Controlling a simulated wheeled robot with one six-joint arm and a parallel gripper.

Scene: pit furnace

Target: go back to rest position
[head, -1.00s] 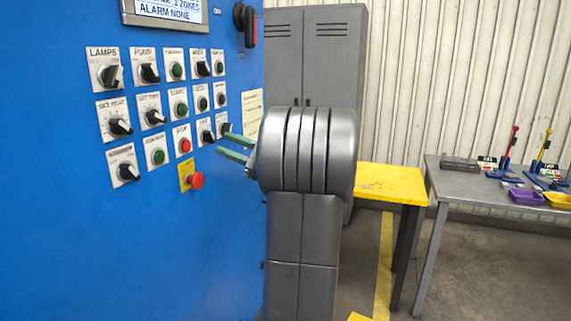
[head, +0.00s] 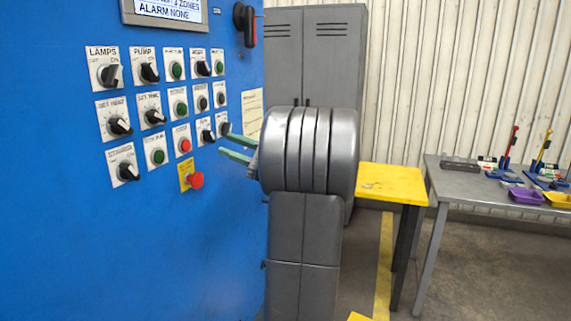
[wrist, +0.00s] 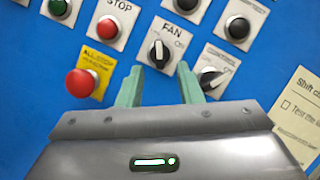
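My gripper (head: 238,147) is in front of the right side of the blue control panel (head: 60,230), with its green fingers apart and nothing between them. In the wrist view my gripper (wrist: 158,85) points at the panel, its fingers either side of and below the FAN knob (wrist: 159,50). The right finger partly overlaps another black knob (wrist: 211,78). I cannot tell from these views whether a finger touches the panel. The red all-stop button (wrist: 81,83) is to the left of the left finger.
A paper notice (head: 252,112) hangs at the panel's right edge. A grey locker (head: 335,60) stands behind my arm. A yellow table (head: 400,185) and a grey workbench (head: 470,192) with tools and small trays are to the right.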

